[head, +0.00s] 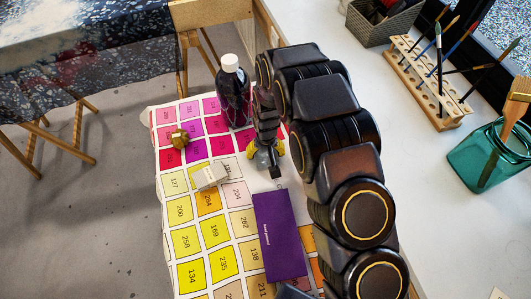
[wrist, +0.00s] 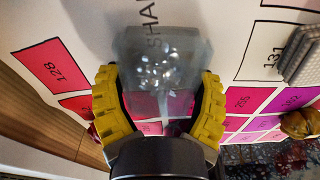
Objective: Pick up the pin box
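The pin box is a small clear box (wrist: 160,62) with shiny silver bits inside, seen in the wrist view on the printed colour chart. My gripper (wrist: 160,78) has yellow ribbed fingers spread apart, one on each side of the box. I cannot tell whether either finger touches it. In the head view my gripper (head: 265,152) points down at the chart, and its fingers and arm mostly hide the box.
A dark bottle with a white cap (head: 233,92) stands just behind my gripper. A brass piece (head: 180,138), a pale block (head: 210,176) and a purple booklet (head: 280,235) lie on the colour chart (head: 185,213). A brush rack (head: 432,90) and teal jar (head: 480,160) stand right.

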